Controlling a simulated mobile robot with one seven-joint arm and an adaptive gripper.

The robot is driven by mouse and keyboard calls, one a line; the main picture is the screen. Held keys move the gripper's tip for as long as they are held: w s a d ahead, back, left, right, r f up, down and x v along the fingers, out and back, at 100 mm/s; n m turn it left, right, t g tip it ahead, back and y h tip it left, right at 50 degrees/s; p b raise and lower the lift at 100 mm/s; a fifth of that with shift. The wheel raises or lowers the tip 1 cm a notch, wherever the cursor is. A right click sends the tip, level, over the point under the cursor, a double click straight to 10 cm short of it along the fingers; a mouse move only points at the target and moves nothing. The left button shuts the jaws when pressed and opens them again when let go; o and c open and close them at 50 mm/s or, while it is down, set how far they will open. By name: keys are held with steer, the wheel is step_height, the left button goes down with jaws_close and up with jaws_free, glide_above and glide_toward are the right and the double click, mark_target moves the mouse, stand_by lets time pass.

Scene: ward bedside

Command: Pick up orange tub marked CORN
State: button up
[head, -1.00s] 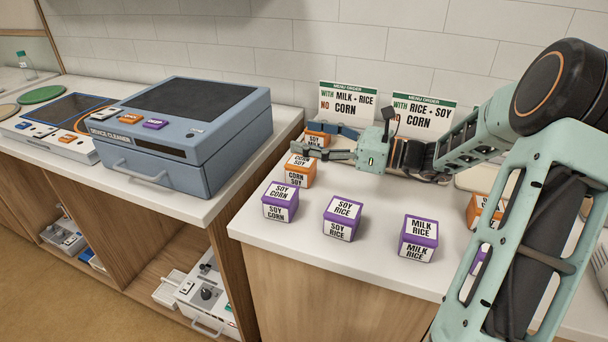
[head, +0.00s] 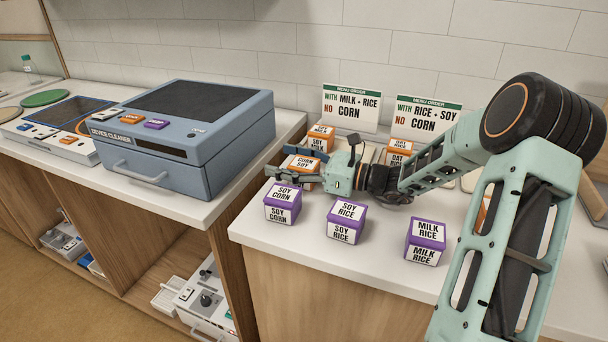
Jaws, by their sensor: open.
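An orange tub with a CORN SOY label (head: 305,164) stands on the white counter. My gripper (head: 281,160) is open and low over the counter, reaching in from the right. One finger lies on the far side of this tub and the other on the near side, across its front. The near finger hides part of the tub's front. I cannot tell whether either finger touches it.
Purple tubs SOY CORN (head: 282,204), SOY RICE (head: 346,222) and MILK RICE (head: 425,241) stand along the front. An orange SOY MILK tub (head: 320,134) stands close behind. More orange tubs (head: 398,150) and menu cards (head: 350,107) stand further back. A blue device cleaner (head: 185,140) is left.

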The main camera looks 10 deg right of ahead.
steer(key=shift+w+a, duration=0.15)
steer(key=c, duration=1.6)
jaws_close()
